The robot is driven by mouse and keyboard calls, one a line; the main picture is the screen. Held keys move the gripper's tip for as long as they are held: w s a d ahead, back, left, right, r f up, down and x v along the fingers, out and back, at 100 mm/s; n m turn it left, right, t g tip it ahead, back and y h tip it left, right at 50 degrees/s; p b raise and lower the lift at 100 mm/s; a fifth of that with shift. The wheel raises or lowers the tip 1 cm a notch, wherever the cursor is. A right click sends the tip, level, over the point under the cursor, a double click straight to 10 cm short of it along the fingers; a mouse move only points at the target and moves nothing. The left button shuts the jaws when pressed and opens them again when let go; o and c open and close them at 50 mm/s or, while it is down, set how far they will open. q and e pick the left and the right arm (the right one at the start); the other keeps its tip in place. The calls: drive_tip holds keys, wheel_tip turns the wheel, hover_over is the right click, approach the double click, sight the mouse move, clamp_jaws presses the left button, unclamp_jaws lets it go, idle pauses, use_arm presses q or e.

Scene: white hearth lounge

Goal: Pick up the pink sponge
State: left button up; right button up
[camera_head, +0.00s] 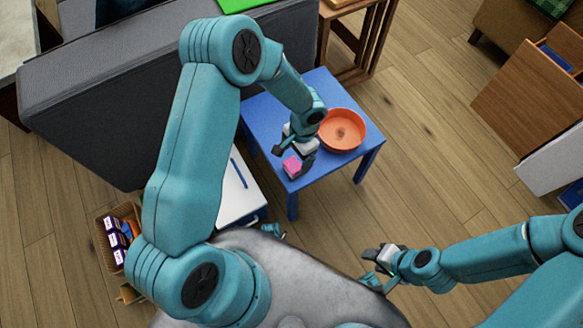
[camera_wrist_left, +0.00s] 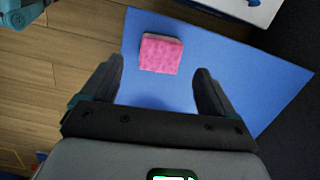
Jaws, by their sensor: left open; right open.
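The pink sponge (camera_head: 292,165) lies on the blue table (camera_head: 345,168) near its front corner. In the left wrist view the sponge (camera_wrist_left: 161,54) is a pink block with a paler edge, on the blue tabletop (camera_wrist_left: 240,70). My left gripper (camera_head: 293,158) is over the table at the sponge. In the left wrist view its two fingers (camera_wrist_left: 158,82) are spread apart, with the sponge ahead of and between their tips, not gripped. My right gripper (camera_head: 372,268) is open and empty, away from the table at the lower right.
An orange round bowl (camera_head: 341,131) stands on the table, right of my left gripper. A grey sofa (camera_head: 110,95) is behind and left. A white box (camera_head: 237,190) lies left of the table.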

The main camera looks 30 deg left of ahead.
sight(293, 164)
use_arm(q)
drive_tip(key=f, duration=0.2)
drive_tip(key=f+b, duration=0.1)
drive_tip(key=s+f, duration=0.1)
drive_tip(key=f, duration=0.1)
drive_tip(key=shift+a+f+b, duration=0.2)
drive_tip(key=shift+f+b, duration=0.1)
drive_tip(key=shift+b, duration=0.05)
drive_tip(key=c, duration=1)
